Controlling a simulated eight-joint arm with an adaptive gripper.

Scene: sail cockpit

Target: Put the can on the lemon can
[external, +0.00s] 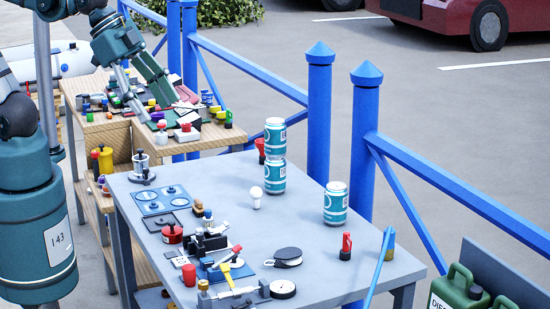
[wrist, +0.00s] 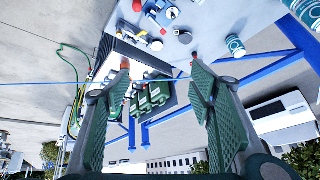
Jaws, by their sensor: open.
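Three similar teal and silver cans show in the external view. One can (external: 275,137) stands upright on top of another can (external: 275,176) near the table's back edge. A third can (external: 335,203) stands alone to their right. I cannot tell from the labels which is the lemon can. My gripper (external: 162,108) is open and empty at the upper left, above the wooden bench and well apart from the cans. In the wrist view its green fingers are spread (wrist: 160,64); cans show at upper right, one (wrist: 235,46) whole and one (wrist: 303,12) cut off by the edge.
The grey table (external: 225,190) has clear room around the cans. A white bulb-like piece (external: 256,197) and a red-topped bottle (external: 346,246) stand nearby. Blue posts (external: 319,120) and rails run behind the table. The wooden bench (external: 105,135) is cluttered with small parts.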

